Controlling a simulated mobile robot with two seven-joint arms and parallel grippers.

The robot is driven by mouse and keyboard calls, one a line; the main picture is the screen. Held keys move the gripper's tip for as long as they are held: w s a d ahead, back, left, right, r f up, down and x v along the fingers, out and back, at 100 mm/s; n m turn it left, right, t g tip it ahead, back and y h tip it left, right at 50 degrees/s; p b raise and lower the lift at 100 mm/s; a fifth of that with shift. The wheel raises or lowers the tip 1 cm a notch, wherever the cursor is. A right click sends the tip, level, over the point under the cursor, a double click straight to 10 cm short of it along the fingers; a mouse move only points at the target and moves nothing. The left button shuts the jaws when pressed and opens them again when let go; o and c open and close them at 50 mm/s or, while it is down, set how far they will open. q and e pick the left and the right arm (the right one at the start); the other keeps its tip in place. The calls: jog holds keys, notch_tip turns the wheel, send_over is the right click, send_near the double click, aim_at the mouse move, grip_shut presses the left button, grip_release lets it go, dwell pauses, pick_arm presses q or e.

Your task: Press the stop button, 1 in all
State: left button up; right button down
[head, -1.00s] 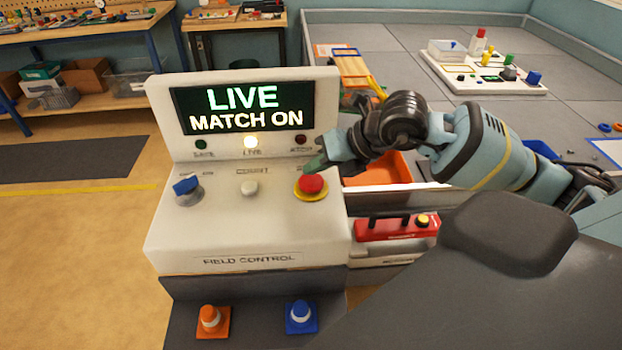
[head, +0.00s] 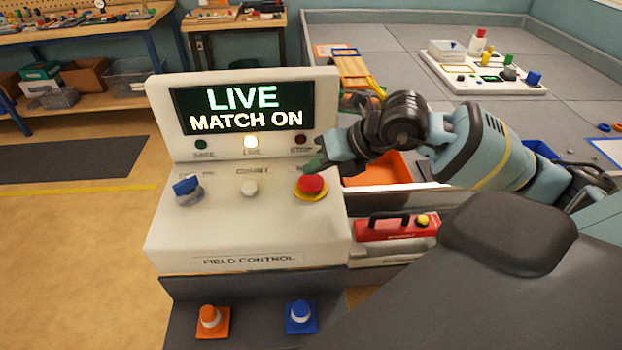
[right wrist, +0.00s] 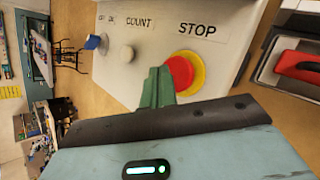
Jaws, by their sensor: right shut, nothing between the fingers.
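The stop button (head: 311,184) is a red mushroom cap on a yellow ring, at the right of the white field control console (head: 225,225). The red cap also shows in the right wrist view (right wrist: 179,73), beside the printed word STOP. My right gripper (head: 313,167) is shut and empty, with its green fingertips just above and behind the cap. In the right wrist view the fingers (right wrist: 158,82) overlap the cap's left edge; I cannot tell whether they touch it. The screen (head: 240,108) reads LIVE MATCH ON, and the middle lamp (head: 251,142) is lit. My left gripper is not in view.
A blue switch (head: 187,188) and a white count button (head: 249,188) sit left of the stop button. An orange bin (head: 385,168) and a red toolbox (head: 395,228) are right of the console. Orange and blue cones stand below its front.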

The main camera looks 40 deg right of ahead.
aim_at(317, 182)
dwell(0.5)
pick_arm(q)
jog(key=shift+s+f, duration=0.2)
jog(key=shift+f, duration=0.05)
pick_arm(e)
jog(key=shift+f, duration=0.5)
